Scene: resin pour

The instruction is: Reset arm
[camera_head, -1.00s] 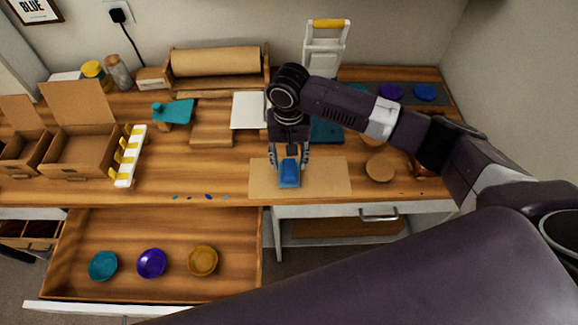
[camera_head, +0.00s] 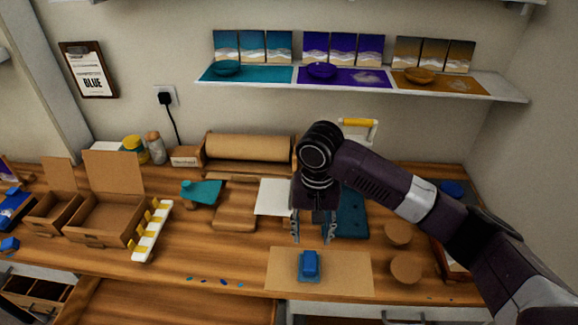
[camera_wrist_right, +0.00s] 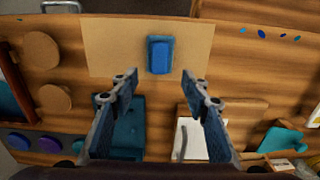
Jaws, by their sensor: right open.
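My right gripper (camera_head: 314,236) hangs fingers-down over the workbench, just behind and above a small blue block on a flat base (camera_head: 310,264). It is open, with nothing between its fingers. The block sits on a brown paper sheet (camera_head: 345,273) at the bench's front edge. In the right wrist view, the two fingers (camera_wrist_right: 160,88) are spread wide, and the blue block (camera_wrist_right: 159,55) lies beyond their tips, apart from them. My left gripper is in neither view.
A white and yellow rack (camera_head: 151,232) and open cardboard boxes (camera_head: 104,214) stand at left. A paper roll (camera_head: 249,148) is at the back. Round wooden discs (camera_head: 406,269) lie at right. A wall shelf (camera_head: 508,94) holds bowls and pictures. An open drawer (camera_head: 170,303) juts out in front.

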